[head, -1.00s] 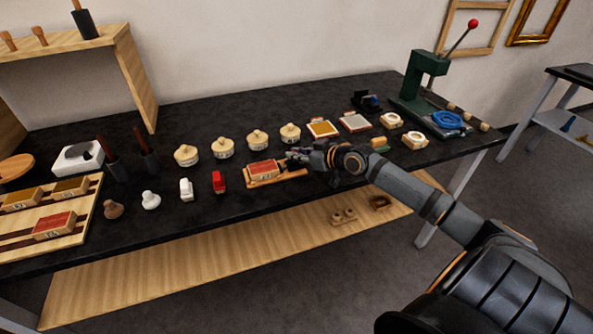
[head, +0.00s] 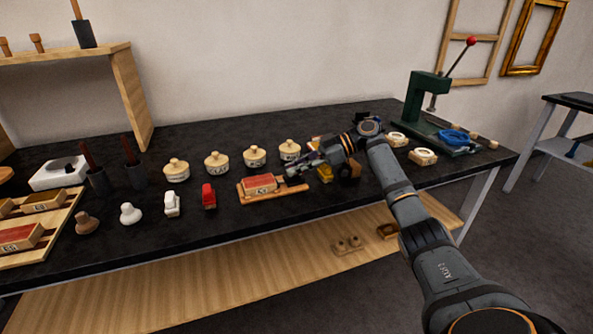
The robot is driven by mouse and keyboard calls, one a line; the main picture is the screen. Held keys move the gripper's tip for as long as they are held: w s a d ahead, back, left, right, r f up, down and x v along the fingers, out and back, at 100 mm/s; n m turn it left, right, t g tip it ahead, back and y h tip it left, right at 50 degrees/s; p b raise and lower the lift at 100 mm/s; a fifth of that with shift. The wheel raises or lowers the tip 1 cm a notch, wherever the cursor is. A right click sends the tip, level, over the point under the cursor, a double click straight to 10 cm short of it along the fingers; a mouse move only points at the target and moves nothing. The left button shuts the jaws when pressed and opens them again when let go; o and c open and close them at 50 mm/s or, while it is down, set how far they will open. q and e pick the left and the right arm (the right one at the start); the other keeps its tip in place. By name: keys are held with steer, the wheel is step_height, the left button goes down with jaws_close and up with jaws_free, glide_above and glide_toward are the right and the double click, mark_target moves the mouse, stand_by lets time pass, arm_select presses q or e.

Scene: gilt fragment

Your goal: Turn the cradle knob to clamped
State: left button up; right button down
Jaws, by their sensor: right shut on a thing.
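The cradle (head: 290,189) is a flat orange-brown wooden base near the front middle of the table, with a red-topped block (head: 261,183) on it. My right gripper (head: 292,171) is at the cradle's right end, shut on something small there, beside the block. The fingers hide the knob, so its shape and setting cannot be read. My left gripper is not in view.
Several lidded round pots (head: 254,156) stand behind the cradle. A red piece (head: 209,196) and a white piece (head: 172,204) stand to its left. The green press (head: 425,100) is at the back right. My right arm covers items behind it.

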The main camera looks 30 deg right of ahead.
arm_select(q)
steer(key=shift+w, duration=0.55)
arm_select(e)
steer(key=shift+n+g+y, duration=0.4)
steer(key=shift+n+g, duration=0.5)
steer(key=shift+g, duration=0.3)
arm_select(q)
steer(key=shift+b, duration=0.3)
arm_select(e)
steer(key=shift+f, duration=0.1)
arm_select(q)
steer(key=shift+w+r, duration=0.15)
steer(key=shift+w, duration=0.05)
arm_select(e)
steer(key=c, duration=1.4)
jaws_free()
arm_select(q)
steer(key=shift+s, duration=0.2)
arm_select(e)
steer(key=shift+o, duration=0.2)
